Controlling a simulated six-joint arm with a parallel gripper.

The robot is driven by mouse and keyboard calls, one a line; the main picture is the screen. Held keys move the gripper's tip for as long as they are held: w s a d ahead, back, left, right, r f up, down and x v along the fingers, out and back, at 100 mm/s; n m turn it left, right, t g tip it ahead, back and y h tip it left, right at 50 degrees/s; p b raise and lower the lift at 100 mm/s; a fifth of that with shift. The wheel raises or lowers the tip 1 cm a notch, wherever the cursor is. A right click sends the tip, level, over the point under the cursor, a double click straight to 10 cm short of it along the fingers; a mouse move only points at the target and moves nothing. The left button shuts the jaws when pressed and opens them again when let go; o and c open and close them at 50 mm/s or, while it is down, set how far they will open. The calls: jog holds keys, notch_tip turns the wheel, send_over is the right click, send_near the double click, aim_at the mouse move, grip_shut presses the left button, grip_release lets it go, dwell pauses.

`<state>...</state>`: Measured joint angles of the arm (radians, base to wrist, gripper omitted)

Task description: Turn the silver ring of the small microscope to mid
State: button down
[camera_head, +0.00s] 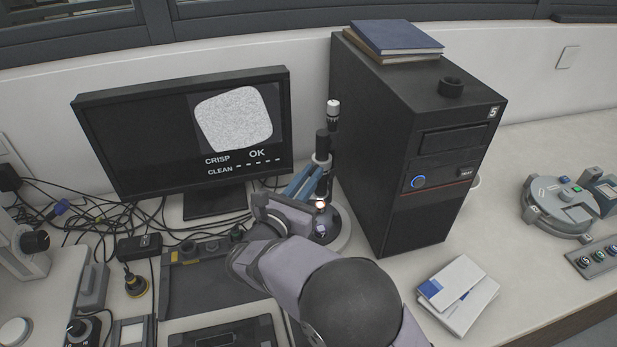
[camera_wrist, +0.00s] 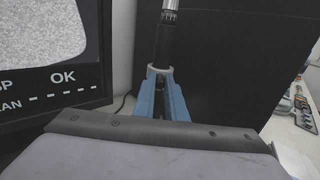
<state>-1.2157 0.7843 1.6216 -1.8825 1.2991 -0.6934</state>
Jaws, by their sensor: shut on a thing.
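The small microscope (camera_head: 322,142) stands upright between the monitor and the black computer tower, on a round base with a lit spot. Its silver ring (camera_head: 321,160) sits partway up the dark tube; the ring also shows in the wrist view (camera_wrist: 159,70). My gripper (camera_head: 311,171) reaches it from the front left, with its blue fingers shut on the silver ring from both sides. In the wrist view the fingertips (camera_wrist: 160,78) flank the tube just below the ring's top edge. Any mark on the ring is too small to read.
The monitor (camera_head: 110,150) shows a grey noisy patch, "CRISP OK" and "CLEAN" with dashes. The black tower (camera_head: 400,150) stands close to the microscope's right, with books on top. Cables (camera_head: 95,215) clutter the left. White boxes (camera_head: 458,295) lie at the front right.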

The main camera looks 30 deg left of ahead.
aim_at(324, 166)
jog(key=d+n+g+y+b, duration=0.1)
jog(key=n+y+b, duration=0.1)
jog(key=b, duration=0.3)
jog(key=w+d+n+g+y+b, duration=0.1)
jog(key=n+y+b, duration=0.1)
jog(key=y+b, duration=0.2)
jog(key=d+n+g+y+b, duration=0.1)
jog(key=n+y+b, duration=0.1)
jog(key=b, duration=0.4)
jog(key=shift+w+d+n+y, duration=0.15)
jog(key=shift+d+n+y, duration=0.15)
jog(key=shift+y, duration=0.5)
jog(key=shift+r+g+b, duration=0.1)
jog(key=shift+g+b, duration=0.2)
jog(key=shift+g, duration=0.1)
jog(key=c, duration=1.8)
grip_release()
